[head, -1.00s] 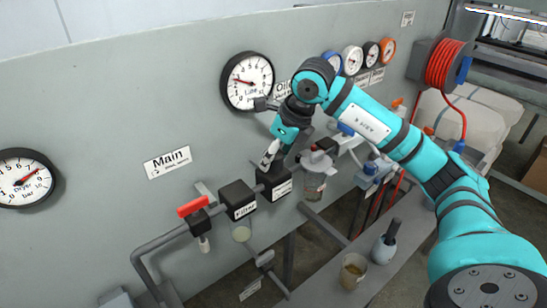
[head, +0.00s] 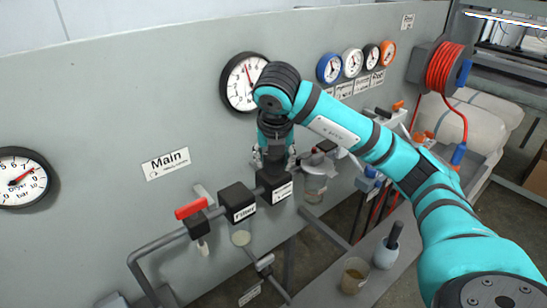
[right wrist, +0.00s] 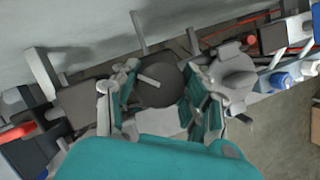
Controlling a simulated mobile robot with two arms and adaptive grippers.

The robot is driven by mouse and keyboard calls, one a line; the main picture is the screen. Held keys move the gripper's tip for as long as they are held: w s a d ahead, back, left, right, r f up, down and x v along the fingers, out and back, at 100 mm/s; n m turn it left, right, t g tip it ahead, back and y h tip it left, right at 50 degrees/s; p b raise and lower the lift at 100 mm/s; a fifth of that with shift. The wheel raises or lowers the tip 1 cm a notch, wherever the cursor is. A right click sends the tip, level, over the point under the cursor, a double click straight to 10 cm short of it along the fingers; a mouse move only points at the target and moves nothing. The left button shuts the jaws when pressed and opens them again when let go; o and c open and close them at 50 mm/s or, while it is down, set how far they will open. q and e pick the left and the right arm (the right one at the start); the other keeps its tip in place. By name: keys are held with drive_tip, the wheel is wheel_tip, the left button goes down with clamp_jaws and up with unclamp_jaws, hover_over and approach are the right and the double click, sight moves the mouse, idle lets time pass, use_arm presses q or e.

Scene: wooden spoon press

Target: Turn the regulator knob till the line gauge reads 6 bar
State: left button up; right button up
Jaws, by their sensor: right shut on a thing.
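The line gauge (head: 240,88) is on the grey panel, its right edge hidden by my right arm. Its red needle points upward, slightly left of vertical; the exact number is too small to read surely. The regulator (head: 276,190) is a black block on the pipe below it. My right gripper (head: 273,160) reaches down onto it from above. In the right wrist view, the round dark regulator knob (right wrist: 158,82), with a pale mark on top, sits between the fingers of my right gripper (right wrist: 160,92), which is shut on it. My left gripper is not in view.
The filter (head: 237,203) and a red-handled valve (head: 192,208) are left of the regulator. A lubricator bowl (head: 315,185) stands close on its right.

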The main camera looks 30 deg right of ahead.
drive_tip(key=m+p, duration=0.1)
drive_tip(key=m+h+p, duration=0.1)
drive_tip(key=m, duration=0.1)
drive_tip(key=shift+r+m+g+p, duration=0.3)
drive_tip(key=shift+r+g+p, duration=0.1)
drive_tip(key=shift+f+m+g+h+p, duration=0.2)
drive_tip(key=shift+m+g+h+p, duration=0.3)
drive_tip(key=shift+m+p, duration=1.15)
drive_tip(key=o, duration=1.2)
drive_tip(key=shift+f, duration=0.15)
drive_tip(key=shift+c, duration=0.2)
drive_tip(key=v, duration=1.2)
